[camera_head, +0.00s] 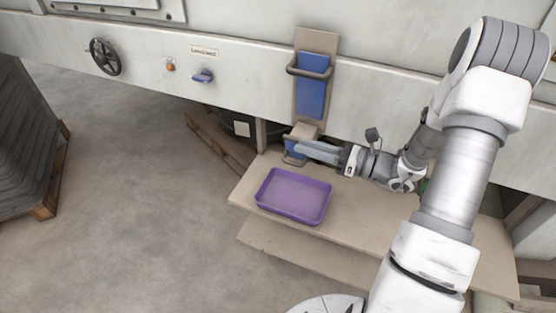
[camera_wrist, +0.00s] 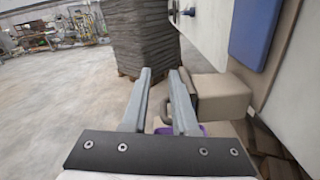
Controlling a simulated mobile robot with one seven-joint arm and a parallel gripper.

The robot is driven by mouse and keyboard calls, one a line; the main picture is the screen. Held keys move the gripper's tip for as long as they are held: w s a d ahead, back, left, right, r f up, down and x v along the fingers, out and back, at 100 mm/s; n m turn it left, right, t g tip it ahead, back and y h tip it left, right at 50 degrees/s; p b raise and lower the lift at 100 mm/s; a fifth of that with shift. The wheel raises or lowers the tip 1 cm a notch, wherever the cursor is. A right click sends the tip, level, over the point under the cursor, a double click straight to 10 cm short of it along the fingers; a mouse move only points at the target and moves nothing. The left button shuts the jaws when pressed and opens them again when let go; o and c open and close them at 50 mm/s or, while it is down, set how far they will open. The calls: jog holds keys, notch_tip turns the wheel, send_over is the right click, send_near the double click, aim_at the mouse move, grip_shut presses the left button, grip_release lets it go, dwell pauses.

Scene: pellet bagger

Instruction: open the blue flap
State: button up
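A small blue flap (camera_head: 291,146) with a grey bar handle is on the front of a beige spout (camera_head: 303,131), low on the machine and looking shut. My gripper (camera_head: 299,148) reaches in from the right, its fingertips beside the flap and partly covering it. In the wrist view, my gripper (camera_wrist: 163,75) is open. The grey handle (camera_wrist: 166,112) shows between the fingers, next to the beige spout (camera_wrist: 222,97). I cannot tell whether a finger touches it. The blue face is hidden in the wrist view.
A taller blue panel (camera_head: 311,99) with its own handle stands above the spout; it also shows in the wrist view (camera_wrist: 254,32). A purple tray (camera_head: 293,196) sits on the beige shelf (camera_head: 375,215) below. A black handwheel (camera_head: 105,57) and blue knob (camera_head: 203,76) are left.

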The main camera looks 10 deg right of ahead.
jog(key=b, duration=0.2)
send_near(282, 159)
jog(key=x, duration=1)
jog(key=shift+f+b, duration=0.3)
jog(key=shift+b, duration=0.1)
jog(key=shift+w+a, duration=0.3)
grip_shut()
